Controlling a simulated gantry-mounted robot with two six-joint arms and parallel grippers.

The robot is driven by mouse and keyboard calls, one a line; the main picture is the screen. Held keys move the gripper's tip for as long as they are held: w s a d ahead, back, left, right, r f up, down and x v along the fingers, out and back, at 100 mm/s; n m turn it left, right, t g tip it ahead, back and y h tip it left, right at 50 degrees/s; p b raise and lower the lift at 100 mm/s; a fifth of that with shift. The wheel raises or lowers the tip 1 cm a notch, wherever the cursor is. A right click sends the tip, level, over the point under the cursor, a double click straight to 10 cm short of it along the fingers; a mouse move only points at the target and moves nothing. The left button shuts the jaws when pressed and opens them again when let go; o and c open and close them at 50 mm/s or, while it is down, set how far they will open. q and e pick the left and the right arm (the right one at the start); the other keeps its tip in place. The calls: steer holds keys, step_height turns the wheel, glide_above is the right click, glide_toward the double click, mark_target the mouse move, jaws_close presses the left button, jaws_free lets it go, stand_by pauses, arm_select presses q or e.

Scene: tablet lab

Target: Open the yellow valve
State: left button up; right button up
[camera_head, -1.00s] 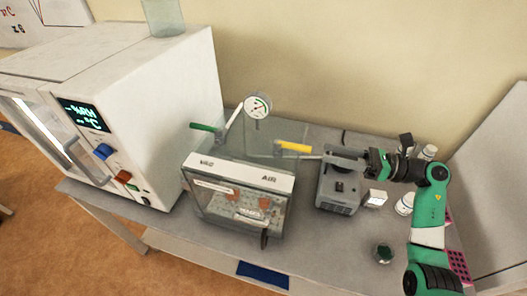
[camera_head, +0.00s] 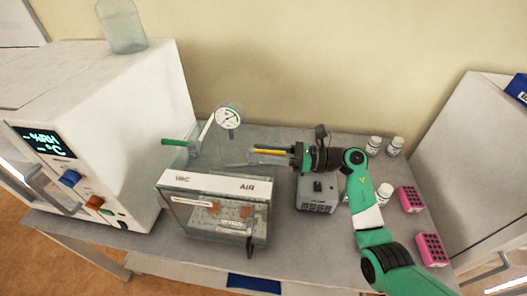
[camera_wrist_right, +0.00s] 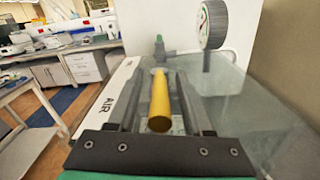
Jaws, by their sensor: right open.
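The yellow valve handle (camera_head: 272,151) is at the back right of the clear vacuum chamber (camera_head: 213,215), by the AIR label. My right gripper (camera_head: 256,153) is open, with its fingers around the handle. In the right wrist view, the yellow handle (camera_wrist_right: 160,100) lies lengthwise between the two dark fingers (camera_wrist_right: 160,95), and its round end points toward the camera. I cannot tell whether the fingers touch it. In the head view my gripper partly hides the handle and its stem. My left gripper is not in view.
A green valve handle (camera_head: 175,142) and a pressure gauge (camera_head: 228,117) stand at the chamber's left and back. A grey pump (camera_head: 317,195) sits right of the chamber, with white bottles (camera_head: 374,145) and pink racks (camera_head: 410,199) further right. A large white oven (camera_head: 120,120) stands left.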

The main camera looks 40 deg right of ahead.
jaws_close()
steer(key=shift+r, duration=0.1)
stand_by(1.2)
